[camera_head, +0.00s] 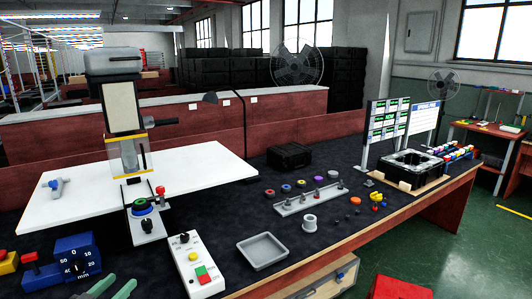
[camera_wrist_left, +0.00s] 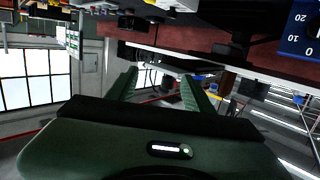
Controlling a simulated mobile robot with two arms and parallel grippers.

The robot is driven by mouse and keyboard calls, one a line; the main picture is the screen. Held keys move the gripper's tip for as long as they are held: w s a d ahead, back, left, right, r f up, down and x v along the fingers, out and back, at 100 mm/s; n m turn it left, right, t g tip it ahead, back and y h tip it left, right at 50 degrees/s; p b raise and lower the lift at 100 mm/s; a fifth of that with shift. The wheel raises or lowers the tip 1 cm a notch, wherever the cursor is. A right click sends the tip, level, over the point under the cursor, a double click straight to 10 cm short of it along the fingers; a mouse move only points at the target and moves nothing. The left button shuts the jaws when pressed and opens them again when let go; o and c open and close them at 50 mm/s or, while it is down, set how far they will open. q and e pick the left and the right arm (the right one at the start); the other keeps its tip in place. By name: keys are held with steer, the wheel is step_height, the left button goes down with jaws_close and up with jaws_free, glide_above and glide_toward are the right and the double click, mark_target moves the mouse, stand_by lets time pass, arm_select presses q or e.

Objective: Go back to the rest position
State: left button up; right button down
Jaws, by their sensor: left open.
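My left gripper (camera_head: 122,281) shows at the bottom left edge of the head view as two green fingers, low in front of the bench. In the left wrist view its fingers (camera_wrist_left: 160,75) are apart with nothing between them. The rest of the left arm is out of frame. My right gripper is in neither view.
The dark workbench (camera_head: 215,232) bears a blue dial block (camera_head: 76,255) near my left gripper, a white button box (camera_head: 196,264), a grey tray (camera_head: 262,251), a peg rack (camera_head: 311,196) and a black open case (camera_head: 408,167). A white panel (camera_head: 80,200) lies behind.

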arm_select(q)
steer(key=s+d+f+g+y, duration=0.2)
steer(key=s+d+f+g, duration=0.4)
steer(key=s+d+f, duration=0.7)
steer(key=s+d+g+y, duration=0.1)
steer(key=s+d+g, duration=0.2)
steer(key=s, duration=0.7)
steer(key=s+d+g, duration=0.2)
steer(key=s+g, duration=0.1)
steer(key=s, duration=0.8)
step_height(320, 180, down, 25)
steer(key=s+g, duration=0.2)
steer(key=s+a+f+g, duration=0.1)
steer(key=s+a+f, duration=0.2)
steer(key=s+f, duration=1.4)
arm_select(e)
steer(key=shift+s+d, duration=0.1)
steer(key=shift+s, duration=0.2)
